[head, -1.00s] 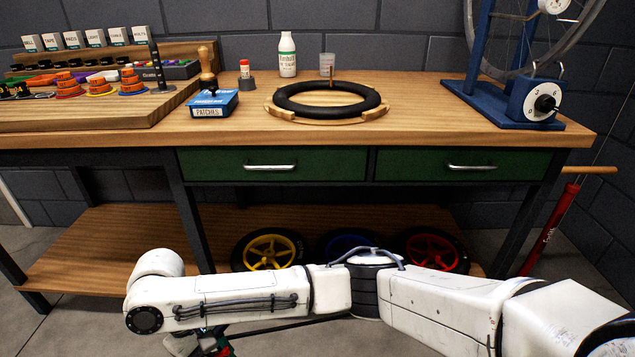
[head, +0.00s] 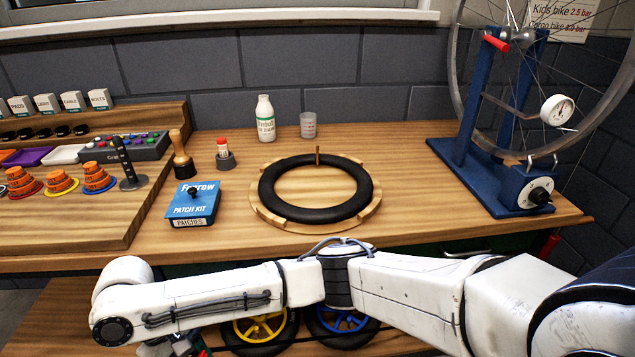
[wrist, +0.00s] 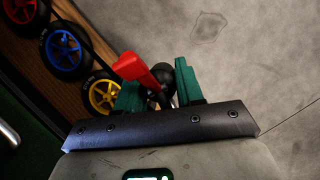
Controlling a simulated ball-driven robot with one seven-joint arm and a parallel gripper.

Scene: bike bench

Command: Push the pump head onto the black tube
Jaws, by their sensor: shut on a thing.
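The black tube (head: 270,205) lies as a ring on a round wooden holder (head: 330,224) on the bench top. A short brass-coloured valve (head: 317,155) stands upright at its far side. In the wrist view my gripper (wrist: 160,90) has green fingers shut on the pump head (wrist: 139,70), which shows a red lever and a dark body. The fingers hide part of it. In the head view my gripper is low at the left, mostly hidden by my arm, below the bench top and well apart from the tube.
The patch kit box (head: 192,203), a stamp (head: 181,158), a white bottle (head: 265,118) and a clear cup (head: 308,125) stand near the tube. A blue wheel stand (head: 488,165) is at the right. Wheels (wrist: 65,53) lie on the lower shelf. Bare wood shows around the holder.

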